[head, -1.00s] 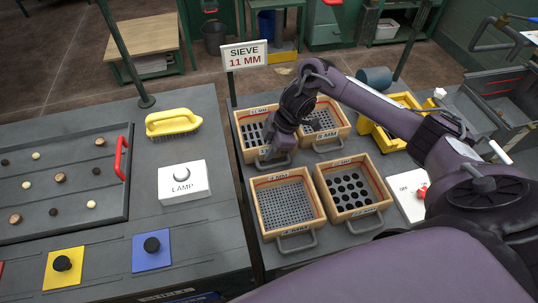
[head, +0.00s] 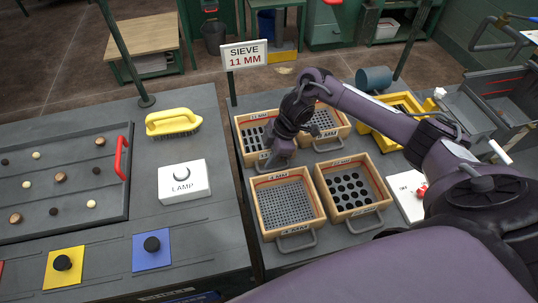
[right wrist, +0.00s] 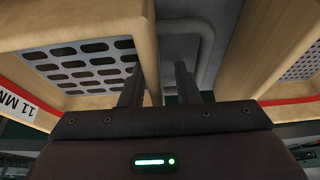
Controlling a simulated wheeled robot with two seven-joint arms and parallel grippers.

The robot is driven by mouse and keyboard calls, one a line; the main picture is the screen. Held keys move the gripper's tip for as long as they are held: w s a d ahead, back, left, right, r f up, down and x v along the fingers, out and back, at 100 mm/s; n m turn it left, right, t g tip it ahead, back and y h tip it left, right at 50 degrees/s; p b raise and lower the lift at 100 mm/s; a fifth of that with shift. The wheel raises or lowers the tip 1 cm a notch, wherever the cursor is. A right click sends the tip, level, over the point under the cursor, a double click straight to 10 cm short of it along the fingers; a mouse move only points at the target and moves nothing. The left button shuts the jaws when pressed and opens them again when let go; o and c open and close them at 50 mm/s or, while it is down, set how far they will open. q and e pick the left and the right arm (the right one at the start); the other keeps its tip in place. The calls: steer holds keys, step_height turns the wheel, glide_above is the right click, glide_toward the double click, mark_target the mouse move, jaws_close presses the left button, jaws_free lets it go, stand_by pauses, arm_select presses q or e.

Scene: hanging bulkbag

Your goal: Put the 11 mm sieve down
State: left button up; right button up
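The 11 mm sieve (head: 250,134) is a wooden frame with a slotted grey plate, in the back left place of the group of sieves. It sits level with its neighbours. My right gripper (head: 275,162) is at its front wall and hides part of it. In the right wrist view the 11 mm sieve (right wrist: 85,62) is at the left. The fingers of my right gripper (right wrist: 159,85) stand on either side of the wooden wall, with a gap visible beside the wall. My left gripper is not in view.
Other sieves stand close by: a fine one (head: 287,202) in front, a large-hole one (head: 351,186) front right, and another (head: 325,121) to the right. A sign (head: 245,54) reads "SIEVE 11 MM".

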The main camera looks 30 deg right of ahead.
steer(key=v, duration=1.1)
steer(key=shift+d+r, duration=0.1)
steer(key=shift+r, duration=0.1)
steer(key=shift+s+d+r, duration=0.1)
steer(key=shift+d+r, duration=0.05)
steer(key=shift+r, duration=0.25)
